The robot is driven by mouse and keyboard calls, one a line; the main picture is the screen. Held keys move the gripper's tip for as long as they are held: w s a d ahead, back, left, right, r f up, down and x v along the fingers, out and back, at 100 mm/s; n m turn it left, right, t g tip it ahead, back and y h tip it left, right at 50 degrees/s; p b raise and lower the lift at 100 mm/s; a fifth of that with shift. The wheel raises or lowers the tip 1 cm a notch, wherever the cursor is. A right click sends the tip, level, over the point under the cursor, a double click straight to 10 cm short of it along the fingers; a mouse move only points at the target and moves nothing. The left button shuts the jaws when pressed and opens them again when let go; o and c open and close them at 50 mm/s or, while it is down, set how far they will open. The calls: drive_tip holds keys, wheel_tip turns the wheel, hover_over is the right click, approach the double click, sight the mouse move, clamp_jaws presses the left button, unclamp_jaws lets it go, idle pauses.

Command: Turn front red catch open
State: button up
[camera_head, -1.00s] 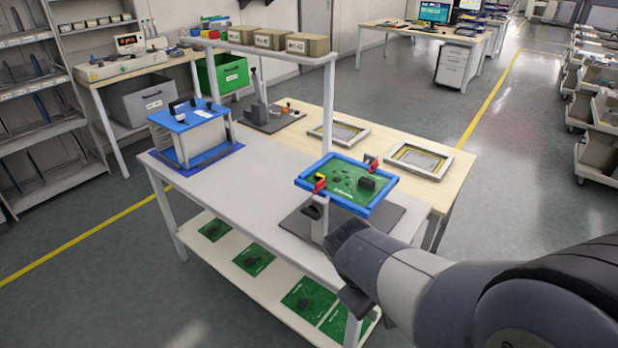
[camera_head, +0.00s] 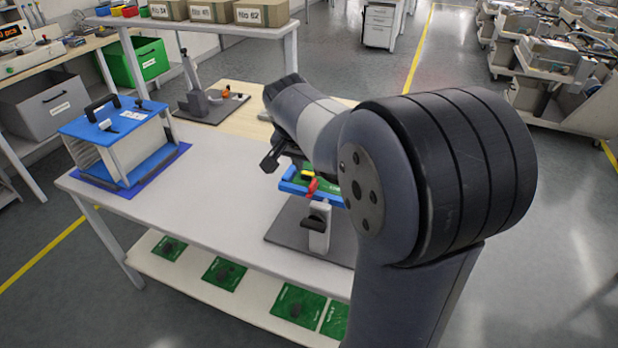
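The front red catch (camera_head: 312,187) sits at the near edge of a blue frame (camera_head: 292,187), beside a small yellow piece (camera_head: 307,174). The frame holds a green board, and my arm hides most of both. The second red catch is out of sight behind my arm. A pale stand with a black handle (camera_head: 319,217) is just below the front catch, on a dark grey base plate. My gripper (camera_head: 271,160) is above and to the left of the catch, apart from it in the picture. Its fingers are dark and small, so its opening is unclear.
A blue-topped rack (camera_head: 112,120) stands on the left of the white table (camera_head: 215,180). The table is clear between rack and base plate. A lever device (camera_head: 200,100) stands behind. Green boards lie on the lower shelf (camera_head: 190,285). Boxes stand on a raised shelf (camera_head: 200,25).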

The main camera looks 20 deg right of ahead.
sight(312, 183)
drive_tip(key=x, duration=0.7)
drive_tip(key=shift+f, duration=0.25)
drive_tip(key=shift+c, duration=0.3)
clamp_jaws()
